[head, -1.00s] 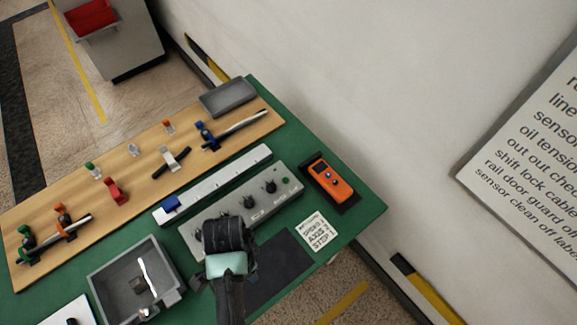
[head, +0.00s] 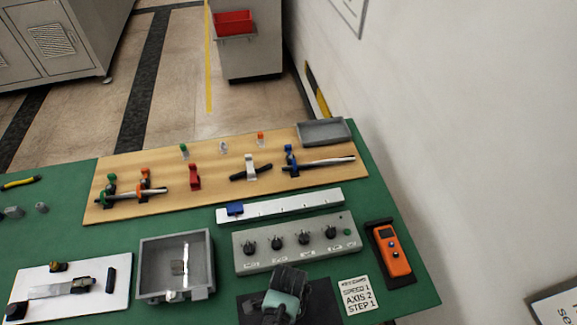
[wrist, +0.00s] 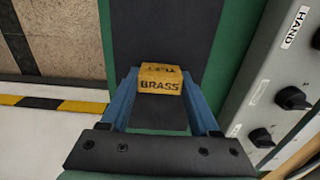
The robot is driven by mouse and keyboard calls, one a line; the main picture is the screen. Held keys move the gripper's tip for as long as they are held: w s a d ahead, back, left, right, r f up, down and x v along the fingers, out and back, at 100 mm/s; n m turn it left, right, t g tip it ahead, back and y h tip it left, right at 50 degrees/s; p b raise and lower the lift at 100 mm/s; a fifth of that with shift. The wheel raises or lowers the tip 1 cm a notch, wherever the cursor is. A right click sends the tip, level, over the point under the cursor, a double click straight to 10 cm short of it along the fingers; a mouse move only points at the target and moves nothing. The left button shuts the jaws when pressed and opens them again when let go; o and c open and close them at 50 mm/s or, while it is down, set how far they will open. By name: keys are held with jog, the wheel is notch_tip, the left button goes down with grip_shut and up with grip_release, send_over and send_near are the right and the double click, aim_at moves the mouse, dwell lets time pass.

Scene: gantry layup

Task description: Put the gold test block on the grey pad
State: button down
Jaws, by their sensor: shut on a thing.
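The gold test block (wrist: 161,78), marked BRASS, is between the two blue fingers of my gripper (wrist: 162,92), which is shut on it. The dark grey pad (wrist: 160,35) lies behind and below the block in the wrist view. I cannot tell whether the block touches it. In the head view the pad (head: 322,298) is at the bottom centre, partly covered by my arm, and the block is hidden.
The grey control box (head: 295,244) with black knobs is just behind the pad. A printed card (head: 356,297) and an orange handheld device (head: 394,252) are to its right. An open grey bin (head: 147,272) stands to the left. A wooden board (head: 218,188) with clamps lies farther back.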

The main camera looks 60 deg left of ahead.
jog(key=shift+f, duration=0.2)
jog(key=shift+f, duration=0.15)
jog(key=shift+c, duration=0.6)
grip_release()
notch_tip(320, 180, up, 12)
